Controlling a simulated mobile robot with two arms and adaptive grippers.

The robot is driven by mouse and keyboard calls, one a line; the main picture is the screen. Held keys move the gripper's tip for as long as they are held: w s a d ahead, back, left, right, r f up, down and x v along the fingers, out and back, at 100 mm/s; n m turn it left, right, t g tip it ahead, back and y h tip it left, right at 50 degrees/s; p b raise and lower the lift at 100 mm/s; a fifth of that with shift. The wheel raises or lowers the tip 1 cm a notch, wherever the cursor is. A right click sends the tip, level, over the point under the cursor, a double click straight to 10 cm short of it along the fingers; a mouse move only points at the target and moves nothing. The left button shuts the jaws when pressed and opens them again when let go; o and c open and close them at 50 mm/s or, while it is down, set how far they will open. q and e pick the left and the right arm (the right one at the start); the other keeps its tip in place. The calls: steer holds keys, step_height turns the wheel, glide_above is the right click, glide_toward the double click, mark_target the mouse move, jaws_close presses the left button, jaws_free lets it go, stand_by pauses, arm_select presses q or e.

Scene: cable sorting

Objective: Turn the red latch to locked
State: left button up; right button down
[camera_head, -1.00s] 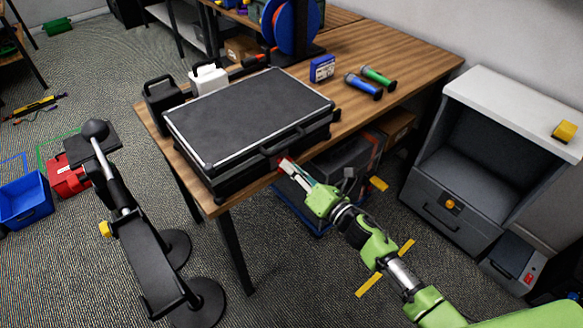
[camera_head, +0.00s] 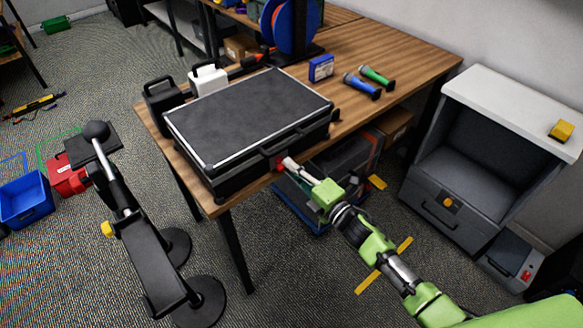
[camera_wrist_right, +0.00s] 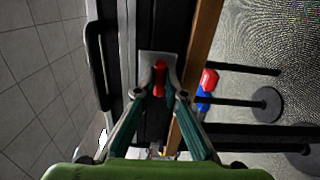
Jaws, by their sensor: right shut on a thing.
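A black case (camera_head: 245,115) with a silver rim lies closed on the wooden table, its handle on the front side. The small red latch (camera_head: 279,165) is on the case's front side, mostly hidden by my right gripper (camera_head: 288,164). In the right wrist view the red latch (camera_wrist_right: 159,78) sits on a grey plate (camera_wrist_right: 147,62), between the fingertips of my right gripper (camera_wrist_right: 160,89). The fingers are closed on it, and its long side runs roughly along the case edge. My left gripper is not in view.
A black stand (camera_head: 150,245) is on the floor at left. A grey cabinet (camera_head: 470,150) stands at right.

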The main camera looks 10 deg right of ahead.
steer(key=shift+f+m, duration=0.1)
steer(key=shift+m, duration=0.2)
steer(key=c, duration=2.1)
jaws_free()
steer(key=shift+s+d, duration=0.1)
steer(key=v, duration=1.2)
